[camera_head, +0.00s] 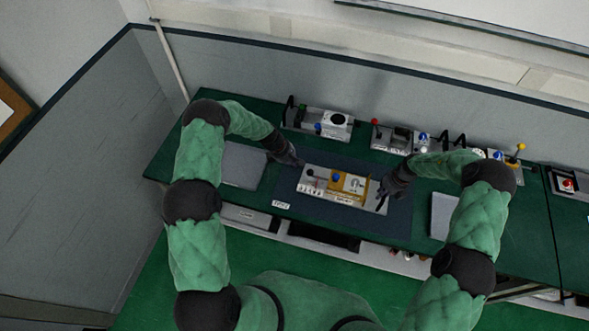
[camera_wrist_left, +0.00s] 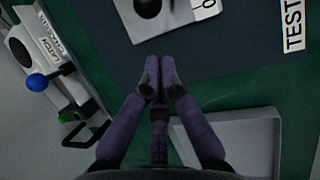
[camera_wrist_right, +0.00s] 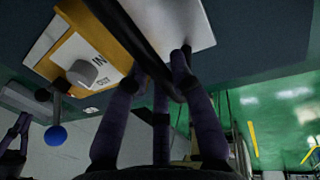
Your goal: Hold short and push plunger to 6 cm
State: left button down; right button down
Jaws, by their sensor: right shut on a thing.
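The test unit (camera_head: 318,188) is a white and yellow panel with a blue knob (camera_head: 336,177) and a grey dial, on a dark mat. In the right wrist view its yellow part (camera_wrist_right: 88,42) has a grey knob (camera_wrist_right: 82,73) beside IN and OUT marks. My right gripper (camera_head: 385,190) is at the unit's right end, shut on a black bar (camera_wrist_right: 135,40) there; the exact grip is partly hidden. My left gripper (camera_head: 299,163) is beside the unit's upper left corner. Its fingertips (camera_wrist_left: 160,72) are together, empty, apart from the unit.
Several devices, one with a LATCH label (camera_wrist_left: 47,45), stand along the back of the green table (camera_head: 205,125). A grey pad (camera_head: 243,165) lies left of the mat (camera_head: 330,215). A TEST label (camera_wrist_left: 293,24) lies in front.

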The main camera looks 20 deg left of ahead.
pick_arm(q)
jog(key=shift+v, duration=2.55)
pick_arm(e)
jog(key=shift+s+a+f, duration=0.15)
jog(key=shift+s+f, duration=0.15)
jog(key=shift+s, duration=0.1)
jog(key=c, duration=1)
grip_release()
jog(key=shift+w, duration=0.1)
jog(key=shift+w+r, duration=0.15)
jog(key=shift+w, duration=0.05)
pick_arm(q)
jog(key=shift+f, duration=0.1)
pick_arm(e)
jog(key=shift+r, duration=0.15)
jog(key=shift+r, duration=0.2)
jog(key=r, duration=0.2)
jog(key=d+r, duration=0.1)
jog(key=r, duration=0.1)
jog(key=shift+w, duration=0.1)
jog(key=shift+d+r, duration=0.25)
jog(key=shift+r, duration=1)
